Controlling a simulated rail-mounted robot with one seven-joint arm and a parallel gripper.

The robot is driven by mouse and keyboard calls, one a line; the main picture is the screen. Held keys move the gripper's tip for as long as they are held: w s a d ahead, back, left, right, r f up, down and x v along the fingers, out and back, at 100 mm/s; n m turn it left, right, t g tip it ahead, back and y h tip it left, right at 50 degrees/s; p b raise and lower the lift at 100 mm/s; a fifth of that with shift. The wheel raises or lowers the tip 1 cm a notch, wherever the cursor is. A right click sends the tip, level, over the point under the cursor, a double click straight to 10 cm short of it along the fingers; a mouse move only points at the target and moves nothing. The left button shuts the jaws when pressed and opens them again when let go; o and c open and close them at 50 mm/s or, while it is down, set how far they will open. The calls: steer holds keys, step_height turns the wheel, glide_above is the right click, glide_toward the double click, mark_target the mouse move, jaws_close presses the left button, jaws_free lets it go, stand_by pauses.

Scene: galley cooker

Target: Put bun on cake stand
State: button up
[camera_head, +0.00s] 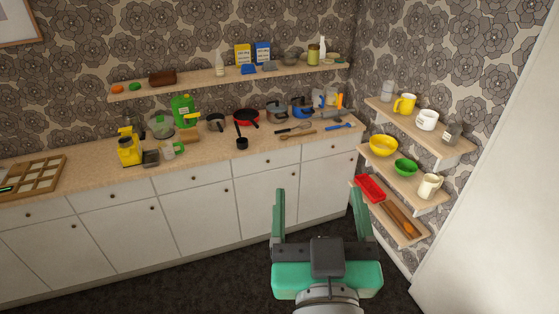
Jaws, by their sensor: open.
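My gripper (319,193) is open and empty, with its two green fingers wide apart. It is in front of the counter (60,159), over the dark floor, apart from everything. I cannot pick out a bun for certain. A small orange item (117,89) and a brown loaf-like or basket-like item (162,79) lie at the left of the long upper shelf. I cannot make out a cake stand for certain either. A pale green, glassy item (160,125) stands on the counter near the green jug, too small to identify.
Right wall shelves hold a yellow bowl (383,145), mugs and a red tray (370,187). The floor is clear.

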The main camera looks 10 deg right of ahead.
steer(key=s+a+r+t+y, duration=0.1)
steer(key=s+a+r, duration=0.1)
steer(key=r, duration=0.3)
steer(key=s+a+r+n+t+y, duration=0.1)
steer(key=s+a+r+t, duration=0.1)
steer(key=a+r, duration=0.2)
steer(key=s+a+r+t+y, duration=0.1)
steer(key=s+a+r+t, duration=0.1)
steer(key=r, duration=0.4)
steer(key=shift+s+a+n+y, duration=0.3)
steer(key=shift+s+a, duration=0.2)
steer(key=shift+a, duration=0.55)
